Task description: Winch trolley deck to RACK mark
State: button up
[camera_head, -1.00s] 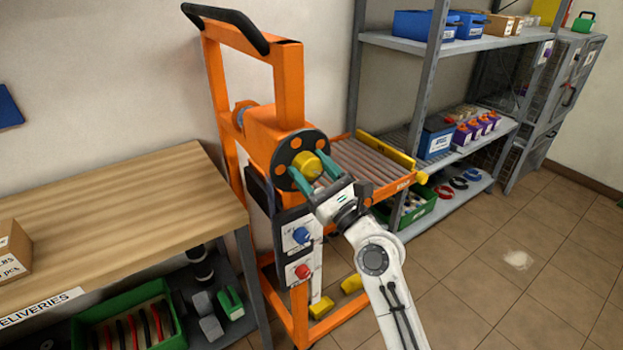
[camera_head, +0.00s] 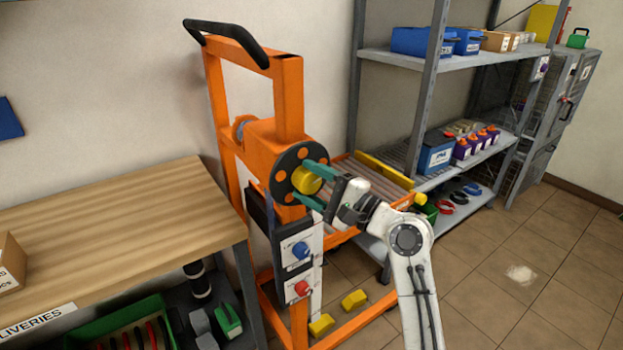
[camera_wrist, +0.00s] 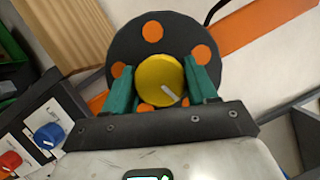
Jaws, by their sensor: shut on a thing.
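The orange trolley (camera_head: 285,100) stands upright by the wall. Its winch wheel (camera_head: 281,181) is a black disc with orange dots and a yellow centre knob (camera_head: 304,180). My gripper (camera_head: 312,186) has its green fingers on either side of the yellow knob and is shut on it. The wrist view shows the same knob (camera_wrist: 155,72) between the fingers, with a white line on its face. The trolley deck (camera_head: 372,182), an orange frame with grey rollers and a yellow bar, is behind my arm, close to the rack. I cannot make out a RACK mark.
The grey rack (camera_head: 430,100) holds blue bins and batteries at the right. A wooden bench (camera_head: 120,225) is at the left. A blue knob (camera_head: 300,250) and red knob (camera_head: 301,288) sit below the wheel.

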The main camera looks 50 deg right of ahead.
jog(key=n+g+p, duration=0.1)
jog(key=n+p, duration=0.1)
jog(key=n, duration=0.1)
jog(key=n+g+p, duration=0.1)
jog(key=n+p, duration=0.1)
jog(key=n, duration=0.1)
jog(key=shift+a+r, duration=0.15)
jog(key=shift+r, duration=0.05)
jog(key=n+g+p, duration=0.1)
jog(key=n+p, duration=0.1)
jog(key=n+g+h+p, duration=0.1)
jog(key=n+p, duration=0.1)
jog(key=n, duration=0.1)
jog(key=shift+f+g+h, duration=0.1)
jog(key=shift+g+h, duration=0.2)
jog(key=n+h+p, duration=0.1)
jog(key=n, duration=0.1)
jog(key=n+g+h+p, duration=0.1)
jog(key=n+p, duration=0.1)
jog(key=shift+f+n+g, duration=0.15)
jog(key=shift+n+g, duration=0.15)
jog(key=shift+n, duration=0.1)
jog(key=shift+f+n+g+h+p, duration=0.1)
jog(key=shift+n+g+h+p, duration=0.3)
jog(key=shift+n+h, duration=1.2)
jog(key=shift+n, duration=0.5)
jog(key=o, duration=0.8)
jog(key=shift+f, duration=0.1)
jog(key=shift+c, duration=0.2)
jog(key=shift+o, duration=1.3)
